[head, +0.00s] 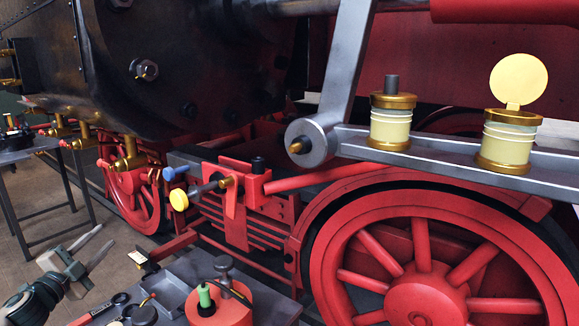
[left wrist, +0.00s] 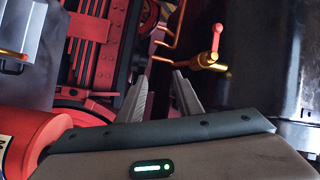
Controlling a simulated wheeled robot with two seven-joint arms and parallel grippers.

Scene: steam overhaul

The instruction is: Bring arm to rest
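My left gripper (head: 107,235) is at the lower left of the head view, held in free space left of the tool-laden table. Its two grey fingers are apart with nothing between them. The left wrist view also shows the left gripper (left wrist: 163,75) open and empty, its fingers pointing toward the locomotive's red frame and brass pipework. My right arm and right gripper are not in either view.
A grey table (head: 282,309) at the bottom carries a red cylinder (head: 232,309) and several tools. The red locomotive wheel (head: 423,240) and a rod with two brass-ringed cups (head: 390,125) fill the right. A stand (head: 30,153) is far left. Bare floor lies near my gripper.

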